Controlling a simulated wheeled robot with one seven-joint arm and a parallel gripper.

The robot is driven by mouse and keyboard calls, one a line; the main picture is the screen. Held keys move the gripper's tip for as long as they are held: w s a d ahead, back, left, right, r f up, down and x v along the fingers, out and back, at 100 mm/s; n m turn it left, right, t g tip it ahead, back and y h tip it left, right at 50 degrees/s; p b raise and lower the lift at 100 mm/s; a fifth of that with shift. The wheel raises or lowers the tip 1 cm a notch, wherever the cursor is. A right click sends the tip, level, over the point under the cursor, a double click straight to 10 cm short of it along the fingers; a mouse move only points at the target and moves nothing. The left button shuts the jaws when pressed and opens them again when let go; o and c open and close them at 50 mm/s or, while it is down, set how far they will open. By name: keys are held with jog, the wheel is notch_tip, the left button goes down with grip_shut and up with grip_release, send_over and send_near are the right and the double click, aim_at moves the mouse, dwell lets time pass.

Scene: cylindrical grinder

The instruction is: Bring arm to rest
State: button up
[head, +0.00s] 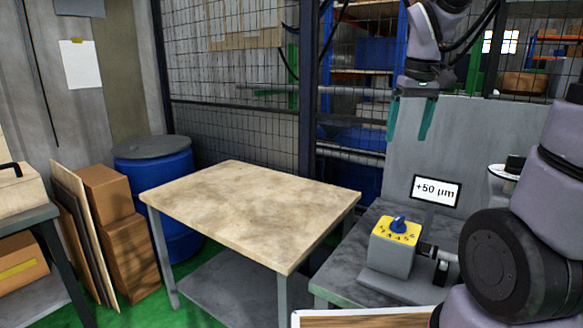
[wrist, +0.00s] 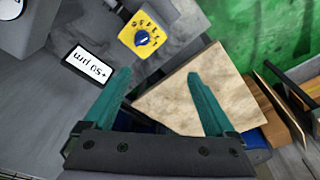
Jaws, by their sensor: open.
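My gripper (head: 410,120) hangs at the upper right in the head view, pointing down, with its two teal fingers apart and nothing between them. It is in the air above and behind the grinder's yellow dial box. In the wrist view my gripper (wrist: 160,95) shows its fingers spread, with the wooden table top beyond and below them. Part of my arm fills the right edge of the head view.
A wooden-topped table (head: 250,205) stands bare at centre. The yellow dial box (head: 398,232) and a "+50 µm" sign (head: 436,191) are on the grey machine bench (head: 340,270). A blue barrel (head: 155,170), cardboard boxes (head: 125,235) and a mesh fence (head: 235,100) stand behind.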

jog(key=s+a+r+m+t+y, duration=0.1)
jog(key=s+r+m+t, duration=0.4)
jog(key=s, duration=0.6)
jog(key=shift+s+a+r+m+y, duration=0.3)
jog(key=shift+s+a+r+y, duration=0.15)
jog(key=shift+r, duration=0.35)
jog(key=shift+w, duration=0.1)
